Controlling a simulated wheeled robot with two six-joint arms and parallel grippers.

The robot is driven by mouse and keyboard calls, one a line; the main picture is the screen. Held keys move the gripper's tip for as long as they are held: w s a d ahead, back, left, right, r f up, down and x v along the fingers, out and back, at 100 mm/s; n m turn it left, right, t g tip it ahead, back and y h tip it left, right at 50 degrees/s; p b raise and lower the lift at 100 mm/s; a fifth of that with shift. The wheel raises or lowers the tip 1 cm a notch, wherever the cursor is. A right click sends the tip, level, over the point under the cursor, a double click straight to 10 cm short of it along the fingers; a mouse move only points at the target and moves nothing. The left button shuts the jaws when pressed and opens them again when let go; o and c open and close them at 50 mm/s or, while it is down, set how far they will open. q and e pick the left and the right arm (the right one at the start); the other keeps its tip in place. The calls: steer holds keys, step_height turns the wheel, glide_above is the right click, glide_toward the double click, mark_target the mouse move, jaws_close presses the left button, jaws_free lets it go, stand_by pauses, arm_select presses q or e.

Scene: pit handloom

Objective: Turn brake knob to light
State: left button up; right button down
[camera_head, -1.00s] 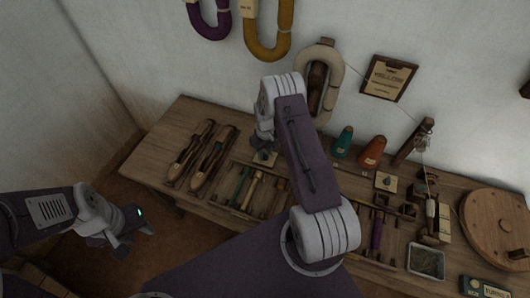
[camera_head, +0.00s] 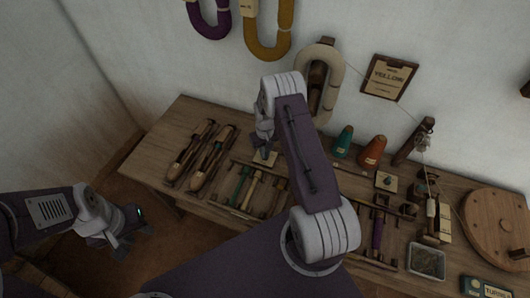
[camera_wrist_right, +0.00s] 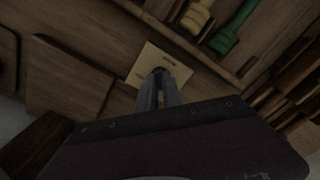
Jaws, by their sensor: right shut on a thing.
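My right gripper (camera_head: 264,148) reaches down to a small cream plate (camera_head: 267,158) on the wooden bench. In the right wrist view the same plate (camera_wrist_right: 146,62) lies under the fingertips (camera_wrist_right: 159,78). The jaws are shut on a small dark knob (camera_wrist_right: 158,71) at the plate, mostly hidden by the fingers. Any pointer or marking on the plate is too dark and small to read. A second cream plate with a dark knob (camera_head: 387,181) sits further right on the bench. My left gripper (camera_head: 122,243) hangs beyond the bench's left front, away from it, its jaw gap unclear.
Wooden shuttles (camera_head: 212,160) lie left of the knob; green and pale-handled tools (camera_head: 243,188) lie in front. Green (camera_head: 343,141) and orange (camera_head: 373,151) cones, a metal tray (camera_head: 426,261) and a round wooden disc (camera_head: 497,228) stand right. Yarn hanks hang on the wall.

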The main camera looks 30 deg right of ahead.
steer(key=m, duration=0.4)
steer(key=shift+m, duration=0.3)
steer(key=m, duration=0.4)
steer(key=shift+w+b, duration=0.1)
steer(key=shift+b, duration=0.2)
steer(key=shift+m, duration=0.3)
steer(key=c, duration=1.5)
jaws_free()
step_height(320, 180, up, 9)
